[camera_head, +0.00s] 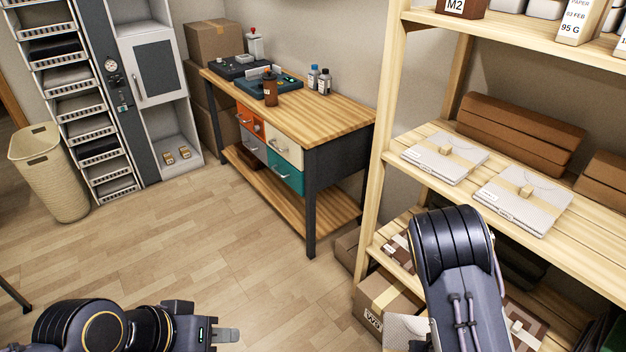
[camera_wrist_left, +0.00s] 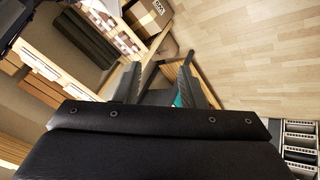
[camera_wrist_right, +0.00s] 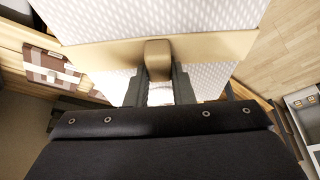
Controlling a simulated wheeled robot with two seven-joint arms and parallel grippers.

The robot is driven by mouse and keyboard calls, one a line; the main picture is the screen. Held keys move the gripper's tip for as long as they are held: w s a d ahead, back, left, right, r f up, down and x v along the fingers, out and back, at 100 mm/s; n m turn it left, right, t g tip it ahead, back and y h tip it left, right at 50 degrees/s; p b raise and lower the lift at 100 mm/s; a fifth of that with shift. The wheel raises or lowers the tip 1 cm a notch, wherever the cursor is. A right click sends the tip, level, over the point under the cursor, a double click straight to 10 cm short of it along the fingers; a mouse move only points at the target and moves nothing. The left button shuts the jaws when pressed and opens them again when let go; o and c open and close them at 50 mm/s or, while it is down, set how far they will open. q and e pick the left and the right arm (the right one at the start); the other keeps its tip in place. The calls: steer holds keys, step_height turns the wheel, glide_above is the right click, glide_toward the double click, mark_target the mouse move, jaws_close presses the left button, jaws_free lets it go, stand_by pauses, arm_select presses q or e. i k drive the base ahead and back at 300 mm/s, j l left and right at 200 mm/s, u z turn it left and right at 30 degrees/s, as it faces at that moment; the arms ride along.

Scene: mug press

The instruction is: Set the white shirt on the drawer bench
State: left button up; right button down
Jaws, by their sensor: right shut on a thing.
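My right gripper (camera_wrist_right: 158,75) is shut on the tan block handle (camera_wrist_right: 158,58) of a folded white shirt (camera_wrist_right: 150,18) with a fine pattern and a tan band. A pale corner of the shirt (camera_head: 402,331) shows beside my right arm in the head view; that arm hides the gripper there. The drawer bench (camera_head: 330,108) stands at the back centre, with a striped wooden top and orange, cream and teal drawers. The right front part of its top is bare. My left gripper (camera_head: 226,335) is low at the front; its fingers stand apart and empty in the left wrist view (camera_wrist_left: 163,80).
A wooden shelf (camera_head: 410,180) at right holds two folded garments (camera_head: 444,157) and brown boxes. A basket (camera_head: 50,172) stands left. The middle floor is free.

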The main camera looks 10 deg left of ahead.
mark_target(321, 119)
steer(key=i+j+u, duration=0.4)
steer(key=i+j, duration=0.15)
steer(key=i+j+u, duration=0.4)
steer(key=i+j, duration=0.15)
steer(key=i, duration=0.05)
